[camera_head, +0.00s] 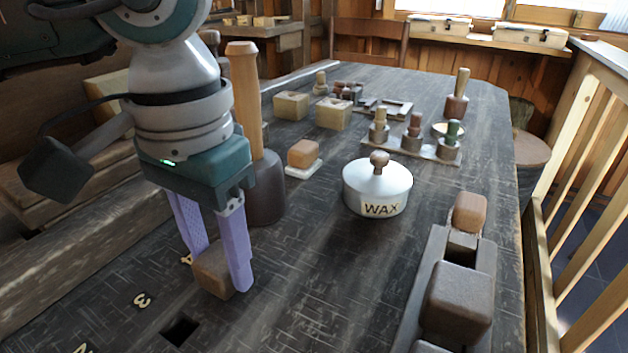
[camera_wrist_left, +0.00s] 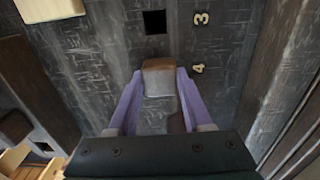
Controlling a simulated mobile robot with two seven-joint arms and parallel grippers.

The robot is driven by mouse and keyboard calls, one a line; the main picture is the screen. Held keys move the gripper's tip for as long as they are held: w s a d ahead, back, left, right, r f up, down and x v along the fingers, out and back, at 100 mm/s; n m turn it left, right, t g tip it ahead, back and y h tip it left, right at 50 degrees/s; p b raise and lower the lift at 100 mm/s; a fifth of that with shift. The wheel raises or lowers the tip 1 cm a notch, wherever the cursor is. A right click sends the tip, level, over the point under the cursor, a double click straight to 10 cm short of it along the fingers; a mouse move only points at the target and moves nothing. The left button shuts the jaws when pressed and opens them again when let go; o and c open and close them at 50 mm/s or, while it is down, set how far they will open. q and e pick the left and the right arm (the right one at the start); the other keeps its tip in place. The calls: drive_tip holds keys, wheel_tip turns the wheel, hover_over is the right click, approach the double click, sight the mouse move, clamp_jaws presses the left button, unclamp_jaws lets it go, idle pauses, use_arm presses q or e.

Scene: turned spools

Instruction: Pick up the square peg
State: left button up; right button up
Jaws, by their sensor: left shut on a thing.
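The square peg (camera_head: 212,273) is a brown wooden block low over the dark bench top, near the numbered marks. My left gripper (camera_head: 222,272) is shut on it, with one purple finger on each side. In the left wrist view the peg (camera_wrist_left: 159,84) shows between the two purple fingers (camera_wrist_left: 158,97). I cannot tell whether the peg still touches the bench. A dark square hole (camera_head: 180,331) is in the bench in front of the peg; it also shows in the left wrist view (camera_wrist_left: 154,22). My right gripper is not in view.
A dark mallet (camera_head: 266,190) with an upright wooden handle stands right behind my left gripper. A WAX tin (camera_head: 378,192) stands mid-bench. A long grey tool with brown blocks (camera_head: 455,300) lies at the front right. Bare bench (camera_head: 325,285) lies between.

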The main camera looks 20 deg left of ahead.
use_arm(q)
clamp_jaws()
